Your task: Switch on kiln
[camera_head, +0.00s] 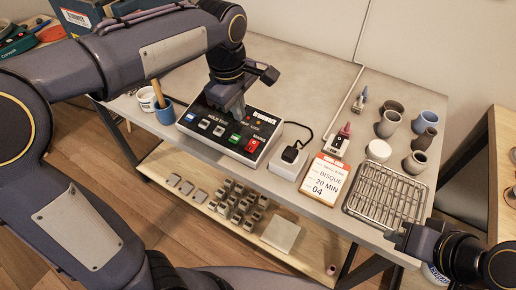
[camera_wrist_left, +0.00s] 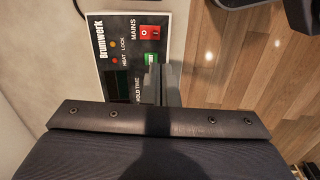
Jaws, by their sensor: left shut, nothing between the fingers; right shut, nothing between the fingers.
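The kiln control box (camera_head: 190,123) is a dark-faced panel in a white case on the grey table, marked Brumwerk. Its red MAINS switch (camera_head: 252,146) and a green button (camera_head: 235,139) are at its near right; several grey and white buttons are on the left. In the left wrist view, the red switch (camera_wrist_left: 149,32), green button (camera_wrist_left: 151,57), HEAT and LOCK lamps and a dark display (camera_wrist_left: 122,85) show. My left gripper (camera_head: 238,112) is shut and empty, pointing down over the panel, hiding part of it. My right gripper (camera_head: 396,238) is shut and empty beside the wire rack.
A card (camera_head: 325,179) reads BISQUE, 20 MIN, 04. A wire rack (camera_head: 387,194), several pots and a white jar (camera_head: 378,151) stand at right.

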